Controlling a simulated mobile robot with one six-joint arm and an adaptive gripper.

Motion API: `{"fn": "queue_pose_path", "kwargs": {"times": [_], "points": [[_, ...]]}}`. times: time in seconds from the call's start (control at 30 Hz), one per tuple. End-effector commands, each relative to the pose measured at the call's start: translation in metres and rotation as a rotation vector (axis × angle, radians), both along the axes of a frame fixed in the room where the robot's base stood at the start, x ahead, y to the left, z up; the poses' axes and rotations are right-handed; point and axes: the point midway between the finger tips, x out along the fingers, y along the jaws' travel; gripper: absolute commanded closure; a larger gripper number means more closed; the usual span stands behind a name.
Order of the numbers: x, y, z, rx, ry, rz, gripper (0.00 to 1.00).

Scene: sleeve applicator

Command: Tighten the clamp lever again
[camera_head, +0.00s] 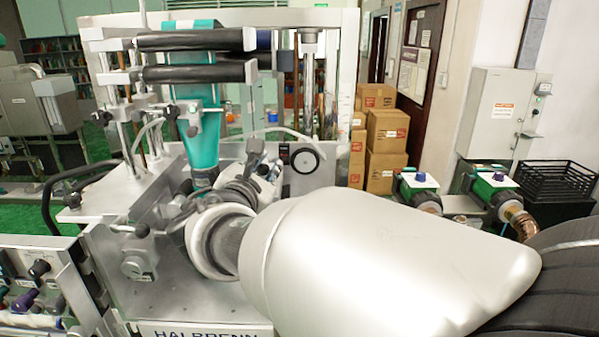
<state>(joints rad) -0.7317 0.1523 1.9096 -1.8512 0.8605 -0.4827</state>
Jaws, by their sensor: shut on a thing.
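My gripper (187,210) is at the metal clamp area on the machine's sloping front plate, left of the middle of the view. My large pale wrist and forearm come in from the right and hide much of the jaws. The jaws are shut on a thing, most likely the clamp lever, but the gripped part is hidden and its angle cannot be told. A short lever with a dark knob (142,230) shows just left of my gripper, above a small grey box (138,264). A teal sleeve web (201,138) runs down behind the gripper.
Two black rollers (195,74) and upright rods stand above the work area. A round black dial (305,160) is behind my wrist. A panel with knobs (38,268) is at the lower left. Cardboard boxes (386,130) and a grey wall cabinet (495,115) are farther back right.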

Motion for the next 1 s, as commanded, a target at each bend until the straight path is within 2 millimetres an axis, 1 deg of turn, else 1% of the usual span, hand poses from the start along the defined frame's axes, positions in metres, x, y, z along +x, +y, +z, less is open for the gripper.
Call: {"fn": "queue_pose_path", "kwargs": {"times": [0.03,0.37,0.4,0.7,1.0], "points": [[0.0000,-0.0015,-0.0034,0.001,0.006,-0.004,1.00],[0.0000,-0.0015,-0.0035,0.002,0.006,-0.003,1.00],[0.0000,-0.0015,-0.0035,0.001,0.006,-0.003,0.80],[0.0001,-0.0007,-0.0021,0.003,0.004,-0.001,0.60],[-0.0005,-0.0003,-0.0010,0.003,0.002,0.000,0.60]]}}
